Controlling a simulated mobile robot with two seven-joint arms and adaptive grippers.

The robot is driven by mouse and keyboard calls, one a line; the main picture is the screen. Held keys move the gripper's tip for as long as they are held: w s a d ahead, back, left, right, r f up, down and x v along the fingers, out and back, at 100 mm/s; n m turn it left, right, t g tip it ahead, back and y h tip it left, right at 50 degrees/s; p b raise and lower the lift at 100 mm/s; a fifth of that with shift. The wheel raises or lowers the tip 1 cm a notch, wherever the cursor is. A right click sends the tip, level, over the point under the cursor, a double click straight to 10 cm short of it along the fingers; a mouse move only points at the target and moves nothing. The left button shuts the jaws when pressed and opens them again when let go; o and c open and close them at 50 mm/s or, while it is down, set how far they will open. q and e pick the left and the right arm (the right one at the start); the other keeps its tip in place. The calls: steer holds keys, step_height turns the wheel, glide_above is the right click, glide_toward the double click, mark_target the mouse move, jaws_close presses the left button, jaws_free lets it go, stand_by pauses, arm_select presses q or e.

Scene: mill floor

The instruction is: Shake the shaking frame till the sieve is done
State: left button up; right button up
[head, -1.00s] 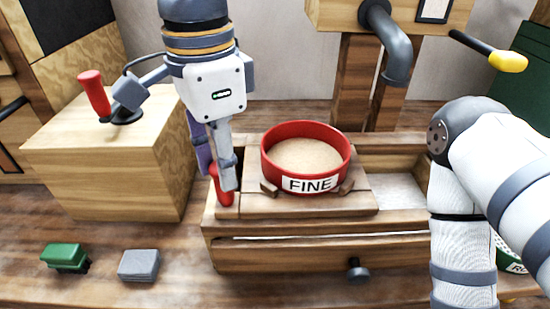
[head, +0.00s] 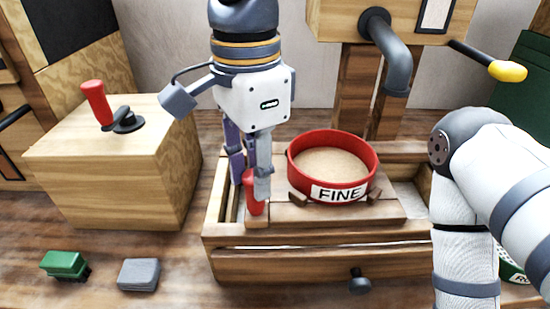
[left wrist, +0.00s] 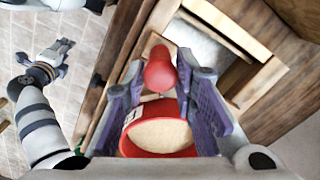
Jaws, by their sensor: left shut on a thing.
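The shaking frame is a wooden sled (head: 330,212) in a wooden trough, with a red upright handle (head: 254,192) at its left end. My left gripper (head: 252,185) is shut on that red handle, which also shows between the fingers in the left wrist view (left wrist: 160,70). A red round sieve (head: 333,190) labelled FINE sits upright on the sled, right of my gripper. Pale tan meal fills its visible inside; it also shows in the left wrist view (left wrist: 160,135). My right arm stands at the right of the head view; its gripper is outside that view.
A wooden box (head: 110,165) with a red-handled crank (head: 97,100) stands left. A green block (head: 64,264) and a grey block (head: 138,274) lie front left. A grey spout (head: 392,55) and a yellow-tipped lever (head: 507,71) are behind. A drawer knob (head: 359,281) sticks out in front.

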arm_select(q)
steer(key=a, duration=0.9)
steer(key=shift+w, duration=0.2)
steer(key=o, duration=1.1)
steer(key=shift+a, duration=0.2)
step_height(320, 180, up, 9)
steer(key=shift+d, duration=0.1)
